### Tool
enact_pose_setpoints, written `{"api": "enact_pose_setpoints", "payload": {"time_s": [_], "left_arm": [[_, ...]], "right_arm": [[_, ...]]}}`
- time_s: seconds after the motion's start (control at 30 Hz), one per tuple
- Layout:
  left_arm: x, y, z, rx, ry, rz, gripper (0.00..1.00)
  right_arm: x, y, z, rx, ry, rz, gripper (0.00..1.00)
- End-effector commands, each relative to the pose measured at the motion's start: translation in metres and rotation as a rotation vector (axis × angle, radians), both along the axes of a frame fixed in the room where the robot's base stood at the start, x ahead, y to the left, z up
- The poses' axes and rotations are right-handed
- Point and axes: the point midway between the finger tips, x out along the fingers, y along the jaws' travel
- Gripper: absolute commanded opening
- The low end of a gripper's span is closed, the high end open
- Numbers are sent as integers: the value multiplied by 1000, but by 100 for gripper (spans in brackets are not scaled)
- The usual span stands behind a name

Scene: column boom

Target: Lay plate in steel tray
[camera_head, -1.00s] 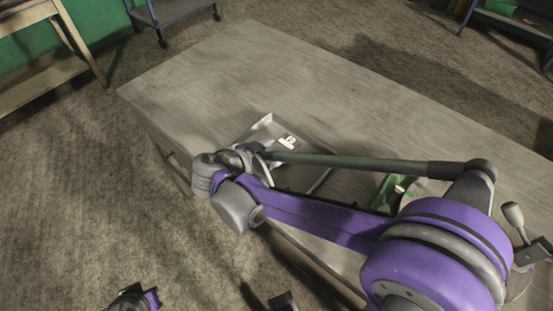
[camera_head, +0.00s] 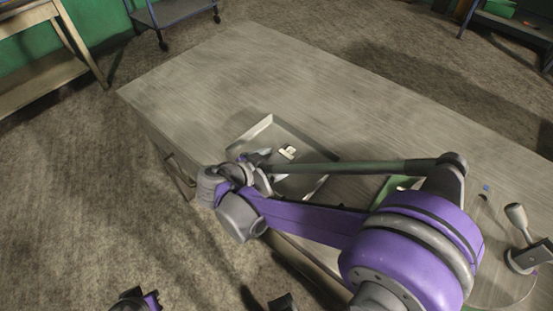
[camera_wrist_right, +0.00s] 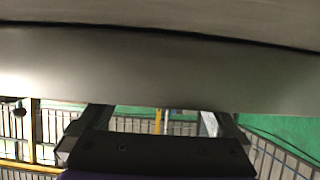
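The steel tray (camera_head: 248,133) is a shallow, thin-rimmed grey tray on the table, partly hidden by my right arm. A small pale plate (camera_head: 288,151) with a dark mark shows inside the tray outline and appears to lie on its floor. My right gripper (camera_head: 264,158) is at the tray's near left part, left of the plate, largely hidden by its own wrist. In the right wrist view, its fingers (camera_wrist_right: 153,119) are spread apart with nothing visible between them; a broad grey surface fills the view beyond.
The wooden table (camera_head: 215,75) is bare behind and left of the tray. A green object (camera_head: 393,188) is partly hidden behind my arm. A grey stand with a knob-ended stem (camera_head: 517,217) is at the right. A wheeled cart (camera_head: 170,12) stands beyond the table.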

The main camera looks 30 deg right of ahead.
Motion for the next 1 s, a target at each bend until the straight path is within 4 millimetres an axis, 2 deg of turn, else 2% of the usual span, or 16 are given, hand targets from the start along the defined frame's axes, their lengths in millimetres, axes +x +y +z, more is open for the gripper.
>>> {"api": "enact_pose_setpoints", "payload": {"time_s": [0.17, 0.27, 0.7, 0.83, 1.0], "left_arm": [[0, 0, 1, 0, 0, 0, 0], [0, 0, 2, 0, -1, 0, 0], [1, 0, 10, 0, -3, 0, 0], [1, 0, 11, 0, -3, 0, 0], [1, 0, 11, 0, -4, 0, 0]], "right_arm": [[0, 0, 2, 0, 0, 0, 99], [-2, 7, 6, 0, 0, 2, 99], [-29, 78, 47, 1, 0, 4, 99], [-34, 92, 55, 1, 0, 3, 99], [-37, 99, 59, 0, 0, 1, 99]]}}
